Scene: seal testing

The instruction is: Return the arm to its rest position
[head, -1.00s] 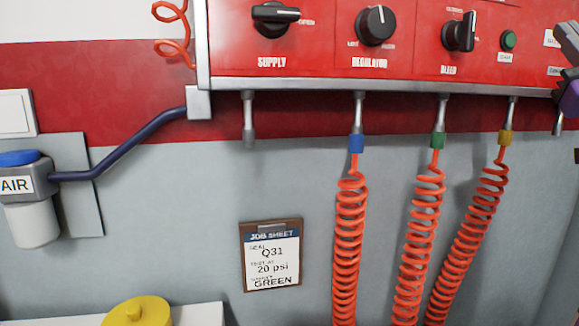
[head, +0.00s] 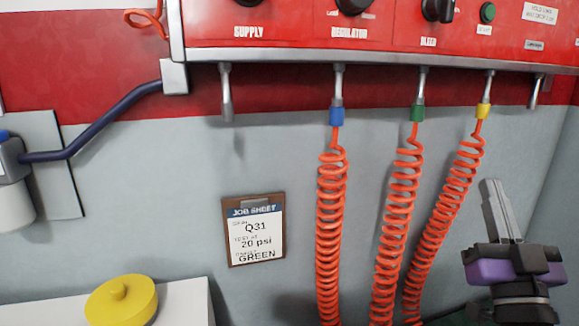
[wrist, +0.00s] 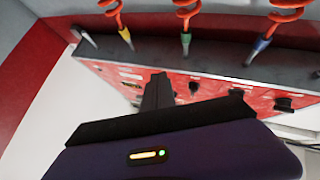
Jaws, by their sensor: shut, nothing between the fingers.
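My gripper (head: 497,212) is at the lower right of the head view, with its grey fingers together and pointing up. It is shut and empty. It stands apart from the yellow-collared coiled hose (head: 444,215), to the right of it. In the wrist view the closed fingers (wrist: 158,92) show in the middle, in front of the red panel (wrist: 210,92), which appears upside down there. The fingers touch nothing that I can see. The rest of my arm is mostly out of the head view.
The red panel (head: 300,30) with knobs runs along the top. Orange hoses with blue (head: 331,230) and green (head: 397,215) collars hang beside the yellow one. A job sheet (head: 254,232) is on the grey wall. A yellow lidded object (head: 121,300) sits lower left on a white surface (head: 190,300).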

